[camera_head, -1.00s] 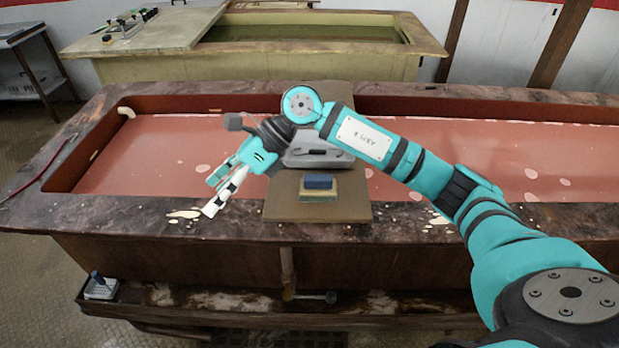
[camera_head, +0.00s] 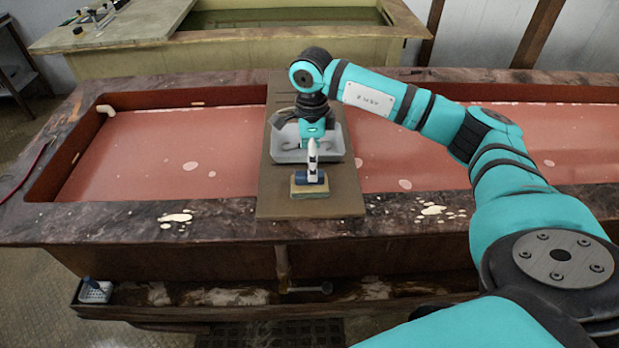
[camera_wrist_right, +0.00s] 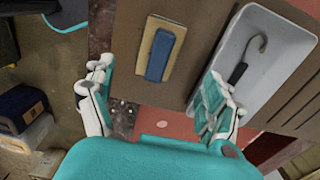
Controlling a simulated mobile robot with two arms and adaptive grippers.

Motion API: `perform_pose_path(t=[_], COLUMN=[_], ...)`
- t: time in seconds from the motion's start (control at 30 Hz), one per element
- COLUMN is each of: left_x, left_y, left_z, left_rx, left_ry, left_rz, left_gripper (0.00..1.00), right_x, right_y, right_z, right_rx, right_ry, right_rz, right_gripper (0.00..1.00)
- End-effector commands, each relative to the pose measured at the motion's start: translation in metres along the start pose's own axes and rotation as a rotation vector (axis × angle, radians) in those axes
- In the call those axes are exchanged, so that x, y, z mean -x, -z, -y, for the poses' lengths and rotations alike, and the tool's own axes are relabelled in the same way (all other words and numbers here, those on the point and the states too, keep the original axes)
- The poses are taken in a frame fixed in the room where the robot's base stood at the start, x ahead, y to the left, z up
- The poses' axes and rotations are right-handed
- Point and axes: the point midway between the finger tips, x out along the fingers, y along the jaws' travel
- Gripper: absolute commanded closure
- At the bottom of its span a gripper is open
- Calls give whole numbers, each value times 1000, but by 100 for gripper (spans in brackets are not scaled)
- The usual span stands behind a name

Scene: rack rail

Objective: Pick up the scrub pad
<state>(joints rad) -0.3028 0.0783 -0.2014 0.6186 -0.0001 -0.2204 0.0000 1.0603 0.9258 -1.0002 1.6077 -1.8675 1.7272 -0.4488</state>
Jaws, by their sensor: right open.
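The scrub pad (camera_head: 309,191) is a tan block with a blue grip on top, lying on the brown board near its front edge. In the right wrist view the scrub pad (camera_wrist_right: 161,51) lies ahead of the fingers, toward the top and left of the gap between them. My right gripper (camera_head: 312,160) hangs over the board just behind the pad and partly covers the blue grip in the head view. Its fingers (camera_wrist_right: 160,98) are spread wide with nothing between them. My left gripper is not in view.
A grey tray (camera_head: 335,151) with a hooked tool (camera_wrist_right: 246,62) in it stands on the board (camera_head: 281,206) behind the pad. The board spans a trough of reddish liquid (camera_head: 170,150). A small white basket (camera_head: 95,292) sits on the lower ledge at left.

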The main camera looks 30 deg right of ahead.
Motion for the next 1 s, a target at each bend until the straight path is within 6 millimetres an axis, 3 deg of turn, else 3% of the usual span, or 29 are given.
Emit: perform_pose_path(t=[0.37, 0.63, 0.9, 1.0], left_x=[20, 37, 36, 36], left_y=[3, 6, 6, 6], left_z=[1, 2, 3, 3], left_rx=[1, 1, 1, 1], left_ry=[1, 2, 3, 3], left_rz=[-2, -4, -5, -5], left_gripper=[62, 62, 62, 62], right_x=[-33, -71, -76, -75], right_y=[-2, -4, -4, -4], right_z=[-2, -3, -2, -2], right_rx=[-1, 0, 0, 0], right_ry=[-3, -2, 1, 1], right_rz=[-1, 0, 3, 3], right_gripper=[13, 13, 13, 25])
